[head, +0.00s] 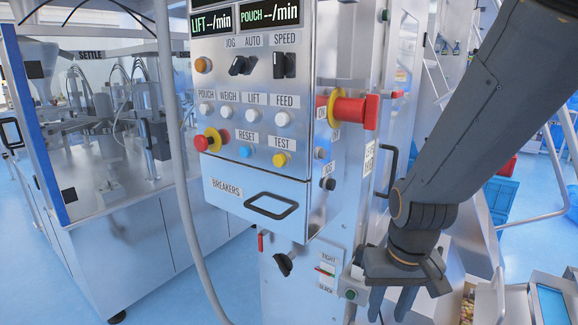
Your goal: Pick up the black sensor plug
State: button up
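My gripper (389,312) points down at the lower right of the head view, beside the control cabinet's right side. Its two dark fingers are apart, with nothing seen between them. I cannot make out a black sensor plug for certain. A black knob-like part (283,264) sits on the cabinet front below the breakers drawer, left of my gripper and apart from it. A small round black part (328,184) is on the cabinet's side face, above and left of my gripper. I cannot tell whether either is the plug.
A black handle (388,172) is near my arm. A glass-walled machine (90,130) is at left. Trays (550,305) are at lower right.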

aim_at(359, 251)
jog(key=z, duration=3.25)
jog(key=k, duration=1.35)
jog(key=u, duration=1)
